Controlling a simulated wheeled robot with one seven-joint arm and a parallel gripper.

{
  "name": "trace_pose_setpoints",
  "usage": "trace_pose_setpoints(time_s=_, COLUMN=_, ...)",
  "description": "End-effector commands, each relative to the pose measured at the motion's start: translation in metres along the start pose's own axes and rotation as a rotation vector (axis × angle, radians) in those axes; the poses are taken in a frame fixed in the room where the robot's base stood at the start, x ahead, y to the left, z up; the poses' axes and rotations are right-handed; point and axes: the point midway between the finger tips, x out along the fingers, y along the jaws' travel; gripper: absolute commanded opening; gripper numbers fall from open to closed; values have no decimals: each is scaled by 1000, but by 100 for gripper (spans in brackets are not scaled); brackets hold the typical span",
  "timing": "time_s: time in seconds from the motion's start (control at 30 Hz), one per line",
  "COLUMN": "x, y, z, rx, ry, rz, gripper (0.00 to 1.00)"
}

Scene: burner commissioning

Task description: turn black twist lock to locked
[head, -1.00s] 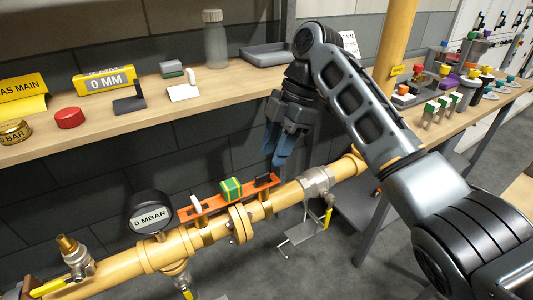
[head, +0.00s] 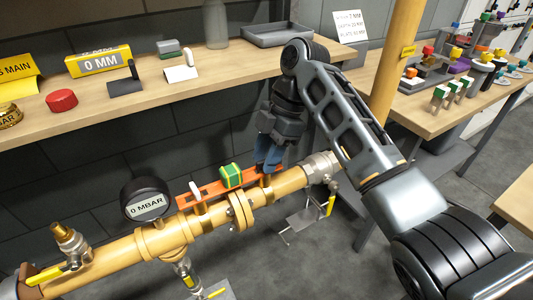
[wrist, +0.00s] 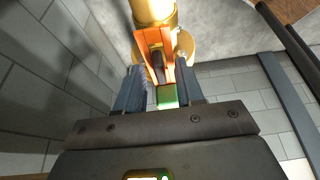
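The black twist lock (wrist: 158,66) shows in the wrist view as a dark upright piece on the orange bracket (wrist: 168,42). In the head view my gripper's blue fingers hide it at the right end of the orange bracket (head: 213,187). My gripper (head: 268,166) points down over that end. In the wrist view my gripper (wrist: 160,75) is open, with one finger on each side of the bracket and lock; orange shows between them, and I cannot tell whether they touch. A green block (head: 231,176) sits mid-bracket and also shows in the wrist view (wrist: 167,97).
The bracket lies along a yellow pipe (head: 165,238) with a gauge (head: 147,199) reading 0 MBAR and a white lock (head: 195,190) at the bracket's left end. A wooden shelf (head: 130,105) runs behind, close to my arm.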

Motion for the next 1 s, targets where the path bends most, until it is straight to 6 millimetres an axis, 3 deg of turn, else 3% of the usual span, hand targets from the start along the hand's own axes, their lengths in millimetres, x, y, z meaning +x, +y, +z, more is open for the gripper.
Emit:
trace_pose_setpoints(time_s=0.1, x=0, y=0, z=0, rx=0, ry=0, rz=0, gripper=37)
trace_pose_setpoints(time_s=0.5, x=0, y=0, z=0, rx=0, ry=0, rz=0, gripper=0)
trace_pose_setpoints(time_s=1.0, x=-2, y=-1, z=-1, rx=39, ry=0, rz=15, gripper=0)
